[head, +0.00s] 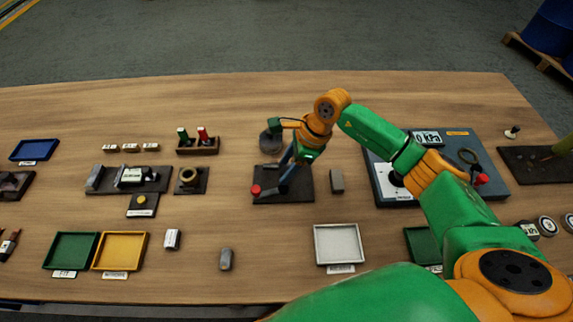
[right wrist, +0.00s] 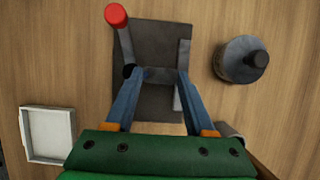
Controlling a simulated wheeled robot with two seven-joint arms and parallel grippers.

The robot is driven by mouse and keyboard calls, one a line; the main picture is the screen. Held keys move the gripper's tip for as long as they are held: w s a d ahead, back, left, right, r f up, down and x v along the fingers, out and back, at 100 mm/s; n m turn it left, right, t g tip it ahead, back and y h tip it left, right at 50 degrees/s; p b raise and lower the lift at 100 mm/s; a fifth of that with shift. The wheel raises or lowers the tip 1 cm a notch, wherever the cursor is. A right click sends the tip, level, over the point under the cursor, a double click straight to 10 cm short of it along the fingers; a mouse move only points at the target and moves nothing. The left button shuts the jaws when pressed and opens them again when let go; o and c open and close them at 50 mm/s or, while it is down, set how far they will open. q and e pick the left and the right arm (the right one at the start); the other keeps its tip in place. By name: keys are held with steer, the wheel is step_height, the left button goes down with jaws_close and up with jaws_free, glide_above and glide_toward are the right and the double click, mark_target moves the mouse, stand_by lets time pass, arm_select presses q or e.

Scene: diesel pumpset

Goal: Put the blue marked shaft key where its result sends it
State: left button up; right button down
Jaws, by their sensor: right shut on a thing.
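My right gripper (head: 284,184) reaches down over a dark fixture plate (head: 300,194) near the middle of the table. In the right wrist view, its fingertips (right wrist: 157,76) are shut on a small dark grey block, likely the shaft key (right wrist: 158,75), just over or on the plate. I see no blue mark on it, and cannot tell if it touches the plate. A red-knobbed lever (right wrist: 117,18) is beside the fingers, and a grey rail (right wrist: 184,60) runs along the plate's other side. My left gripper is out of view.
A white tray (head: 317,247), a green tray (head: 98,240) and a yellow tray (head: 146,240) stand at the front. A blue tray (head: 35,150) is far left. Grey blocks (head: 336,181) lie loose. A dark cylinder (head: 270,143) stands behind the fixture. A gauge panel (head: 384,190) lies right.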

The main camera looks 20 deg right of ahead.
steer(key=shift+s+f+b, duration=0.25)
steer(key=shift+f+b, duration=0.25)
steer(key=shift+b, duration=0.05)
steer(key=shift+c, duration=1.3)
jaws_free()
steer(key=shift+s+f, duration=0.1)
steer(key=shift+f, duration=0.05)
steer(key=shift+r+p, duration=0.35)
steer(key=shift+p, duration=0.05)
steer(key=shift+r+p, duration=0.55)
steer(key=shift+p, duration=0.2)
steer(key=shift+w+d+r+b, duration=0.35)
steer(key=shift+d+r+b, duration=0.05)
steer(key=shift+b, duration=0.45)
steer(key=b+v, duration=0.2)
steer(key=v, duration=0.8)
steer(key=shift+r, duration=0.45)
steer(key=shift+s, duration=0.15)
